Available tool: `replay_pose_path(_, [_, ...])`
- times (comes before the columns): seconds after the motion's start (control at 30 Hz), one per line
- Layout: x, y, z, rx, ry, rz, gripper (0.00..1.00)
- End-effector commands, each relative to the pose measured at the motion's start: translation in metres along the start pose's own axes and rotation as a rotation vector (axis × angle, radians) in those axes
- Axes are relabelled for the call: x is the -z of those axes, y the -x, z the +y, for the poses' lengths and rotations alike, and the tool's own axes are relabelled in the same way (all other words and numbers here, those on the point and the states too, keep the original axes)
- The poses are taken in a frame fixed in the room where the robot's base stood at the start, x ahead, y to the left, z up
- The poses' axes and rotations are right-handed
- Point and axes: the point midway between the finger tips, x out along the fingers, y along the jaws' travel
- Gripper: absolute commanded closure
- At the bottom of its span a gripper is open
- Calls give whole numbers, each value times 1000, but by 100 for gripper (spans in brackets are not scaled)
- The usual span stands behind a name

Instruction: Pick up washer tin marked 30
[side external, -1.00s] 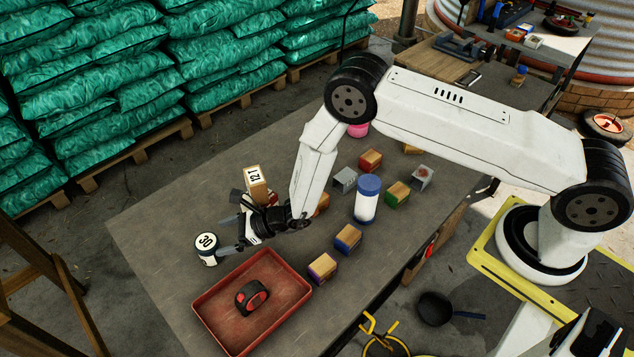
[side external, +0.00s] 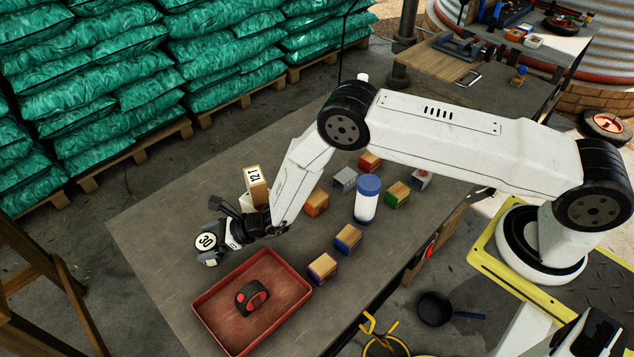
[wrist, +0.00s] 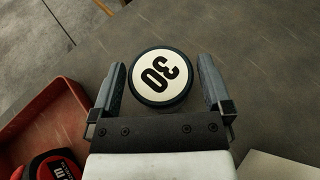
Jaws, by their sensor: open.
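The washer tin marked 30 (side external: 207,242) is a small round tin with a white top and dark rim, standing upright on the table behind the red tray. In the wrist view the tin (wrist: 161,76) lies between the two fingers of my gripper (wrist: 162,85), with a gap on each side. In the side view my gripper (side external: 217,243) is at the tin, and its fingers partly hide it. The gripper is open and its fingers do not clasp the tin.
A red tray (side external: 212,323) with a black-and-red tape measure (side external: 252,298) lies in front. A block marked 121 (side external: 256,182) stands behind my gripper. A blue-lidded white canister (side external: 367,205) and several coloured blocks (side external: 348,238) are to the right. The table's left part is clear.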

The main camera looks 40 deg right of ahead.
Motion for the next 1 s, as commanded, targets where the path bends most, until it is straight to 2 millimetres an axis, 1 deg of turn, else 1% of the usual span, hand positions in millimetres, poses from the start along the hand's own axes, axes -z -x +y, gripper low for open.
replay_pose_path(0.17, [0,-6,0,0,-1,-1,0])
replay_pose_path(0.67, [0,-6,0,0,0,0,0])
replay_pose_path(0.77, [0,-6,0,0,0,0,29])
replay_pose_path(0.8, [0,-6,0,0,0,0,41])
replay_pose_path(0.87, [0,-6,0,0,0,0,60])
replay_pose_path(0.9, [0,-6,0,0,0,0,73])
replay_pose_path(0.93, [0,-6,0,0,0,0,81])
replay_pose_path(1.0, [-1,-6,0,0,0,-1,81])
